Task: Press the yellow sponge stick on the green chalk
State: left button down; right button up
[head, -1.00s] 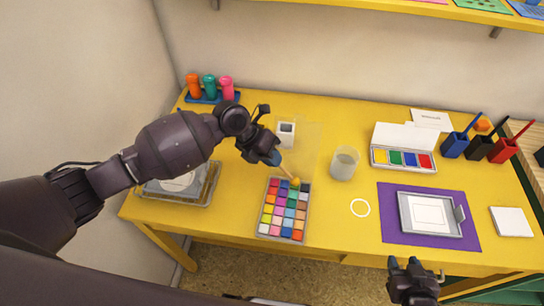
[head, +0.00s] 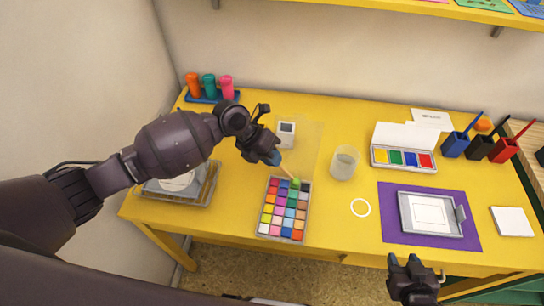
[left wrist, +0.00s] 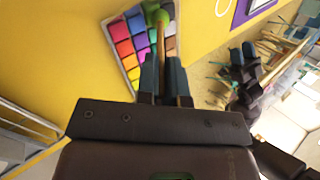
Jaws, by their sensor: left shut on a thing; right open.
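My left gripper (head: 274,158) is shut on the wooden handle of the sponge stick (head: 287,173). The stick slants down to the right. Its round sponge tip (head: 297,183) looks green now and is at the top edge of the chalk palette (head: 258,233), a tray of colored squares. In the left wrist view the green tip (left wrist: 161,17) overlaps the palette beyond my fingers (left wrist: 165,82). A green chalk square (head: 293,194) shows just below the tip; whether the tip touches chalk I cannot tell. My right gripper (head: 412,272) is open and empty in front of the table.
A small white device (head: 286,134) and a clear cup (head: 344,163) stand behind the palette. A white paint box (head: 403,148), a purple mat (head: 393,232) with a grey tray, and brush holders are at right. Capped bottles (head: 209,88) stand back left.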

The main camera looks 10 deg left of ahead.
jog(key=shift+s+f, duration=0.3)
jog(key=shift+s, duration=0.05)
pick_arm(q)
jog(key=shift+f, duration=0.1)
pick_arm(e)
jog(key=shift+w+r, duration=0.1)
jog(key=shift+w, duration=0.35)
jog(key=shift+s, duration=0.15)
jog(key=shift+s+f, duration=0.3)
jog(key=shift+s, duration=0.05)
jog(key=shift+w+r, duration=0.1)
dwell(0.3)
